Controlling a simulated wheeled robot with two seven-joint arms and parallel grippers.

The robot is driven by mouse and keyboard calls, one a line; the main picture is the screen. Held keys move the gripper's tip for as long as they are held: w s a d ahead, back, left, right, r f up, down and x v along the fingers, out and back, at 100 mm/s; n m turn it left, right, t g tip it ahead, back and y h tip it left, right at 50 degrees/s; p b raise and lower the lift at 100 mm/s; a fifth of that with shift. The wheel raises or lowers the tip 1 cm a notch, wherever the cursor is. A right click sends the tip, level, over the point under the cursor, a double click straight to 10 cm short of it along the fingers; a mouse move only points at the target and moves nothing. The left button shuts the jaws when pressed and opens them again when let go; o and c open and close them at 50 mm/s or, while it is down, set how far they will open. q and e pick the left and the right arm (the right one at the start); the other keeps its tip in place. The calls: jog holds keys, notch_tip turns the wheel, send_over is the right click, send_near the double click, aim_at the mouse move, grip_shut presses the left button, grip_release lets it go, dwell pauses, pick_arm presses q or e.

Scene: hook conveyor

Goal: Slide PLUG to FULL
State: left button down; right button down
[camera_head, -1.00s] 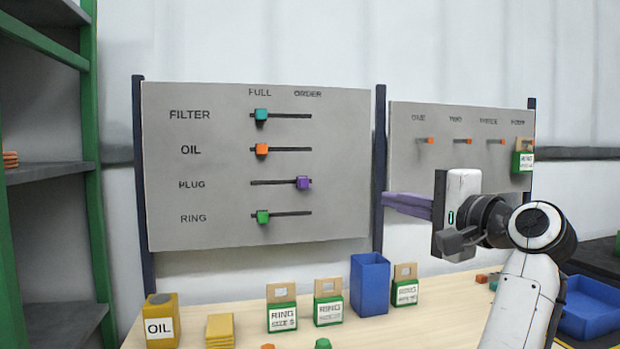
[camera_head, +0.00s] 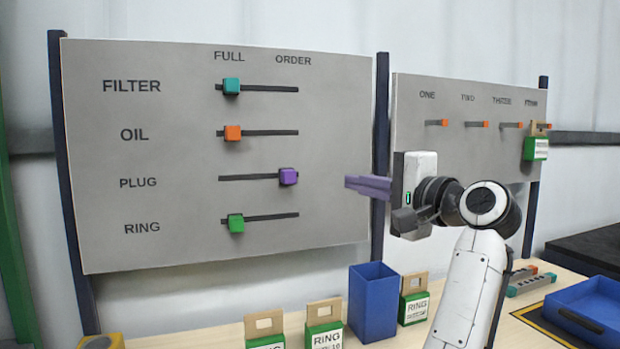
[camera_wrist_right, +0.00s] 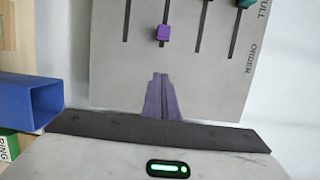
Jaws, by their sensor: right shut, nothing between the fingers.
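The PLUG slider is a purple knob (camera_head: 288,176) near the right end of its slot, under the ORDER label (camera_head: 293,60). The FULL label (camera_head: 229,56) stands above the left ends of the slots. My right gripper (camera_head: 348,183) has purple fingers, shut and empty, pointing left at about the knob's height and some way to its right. In the right wrist view the shut fingers (camera_wrist_right: 161,75) point up toward the purple knob (camera_wrist_right: 163,33), with a gap between. My left gripper is not in view.
The FILTER (camera_head: 231,85), OIL (camera_head: 233,132) and RING (camera_head: 236,223) knobs sit near the left ends of their slots. A blue bin (camera_head: 373,303) and RING boxes stand on the table below. A dark post (camera_head: 381,150) separates this board from the hook board (camera_head: 465,150).

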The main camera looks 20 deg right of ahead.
aim_at(288, 176)
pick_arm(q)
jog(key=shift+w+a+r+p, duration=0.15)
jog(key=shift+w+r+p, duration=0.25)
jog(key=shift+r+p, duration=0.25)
pick_arm(e)
jog(key=w+a, duration=0.2)
jog(key=w, duration=0.1)
jog(key=w+a, duration=0.4)
jog(key=w, duration=0.1)
jog(key=shift+w+a, duration=0.3)
jog(key=shift+w, duration=0.05)
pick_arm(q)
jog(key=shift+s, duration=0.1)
